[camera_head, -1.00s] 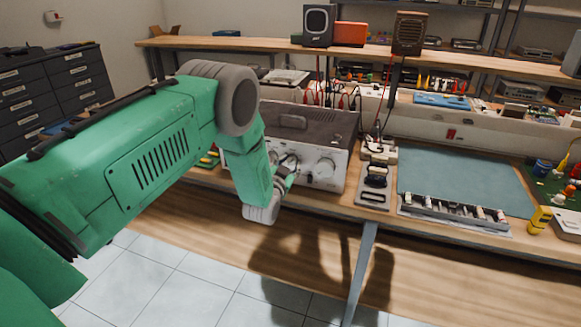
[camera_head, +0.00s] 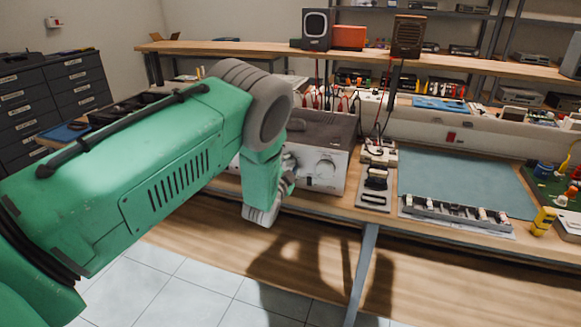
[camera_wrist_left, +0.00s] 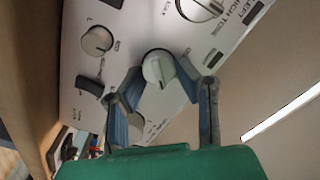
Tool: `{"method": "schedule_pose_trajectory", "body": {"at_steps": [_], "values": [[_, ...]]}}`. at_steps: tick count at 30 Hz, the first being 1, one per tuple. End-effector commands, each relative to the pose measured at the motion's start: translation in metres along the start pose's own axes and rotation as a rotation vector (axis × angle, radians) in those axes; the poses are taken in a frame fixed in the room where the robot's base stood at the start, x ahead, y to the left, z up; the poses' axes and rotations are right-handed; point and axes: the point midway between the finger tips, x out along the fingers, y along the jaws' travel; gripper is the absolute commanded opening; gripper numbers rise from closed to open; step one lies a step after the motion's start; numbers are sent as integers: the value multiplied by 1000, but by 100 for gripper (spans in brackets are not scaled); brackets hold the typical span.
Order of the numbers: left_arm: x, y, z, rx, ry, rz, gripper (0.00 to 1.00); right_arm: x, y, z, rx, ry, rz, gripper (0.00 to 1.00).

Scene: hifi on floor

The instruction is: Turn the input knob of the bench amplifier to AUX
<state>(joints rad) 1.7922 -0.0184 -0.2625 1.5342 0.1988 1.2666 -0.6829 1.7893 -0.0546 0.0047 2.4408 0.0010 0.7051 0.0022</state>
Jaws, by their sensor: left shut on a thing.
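The bench amplifier (camera_head: 327,131) has a dark top and a silver front panel, and stands on the lower bench. My left gripper (camera_head: 288,178) is at the front of it, left of a large round knob (camera_head: 325,168). In the left wrist view, my left gripper (camera_wrist_left: 160,76) has its two blue fingers shut on a round silver knob (camera_wrist_left: 157,66) with a raised ridge. The panel's AUX mark cannot be made out. My left arm hides the left part of the amplifier in the head view. My right gripper is not in view.
In the left wrist view, another silver knob (camera_wrist_left: 97,41), a black switch (camera_wrist_left: 89,87) and a large knob (camera_wrist_left: 201,6) sit close by. A parts tray (camera_head: 455,212) and a teal mat (camera_head: 465,180) lie right of the amplifier. A speaker (camera_head: 317,28) stands on the shelf above.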

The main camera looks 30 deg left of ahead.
Motion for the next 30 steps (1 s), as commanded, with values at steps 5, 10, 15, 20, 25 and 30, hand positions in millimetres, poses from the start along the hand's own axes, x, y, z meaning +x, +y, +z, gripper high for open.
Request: {"method": "schedule_pose_trajectory", "body": {"at_steps": [5, 10, 15, 20, 25, 30], "values": [[2, -2, -2, 2, 4, -4, 0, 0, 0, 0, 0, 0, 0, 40], [1, -1, -1, 2, 3, -3, 32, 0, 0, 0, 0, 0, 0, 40], [0, 0, 0, 1, 1, -1, 47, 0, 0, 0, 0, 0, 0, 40], [0, 0, 0, 1, -1, 1, 47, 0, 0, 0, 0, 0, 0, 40], [-12, 1, 1, 1, -3, 3, 47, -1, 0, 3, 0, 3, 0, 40], [-44, 2, 1, 2, -4, 5, 47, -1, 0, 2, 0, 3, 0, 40]]}}
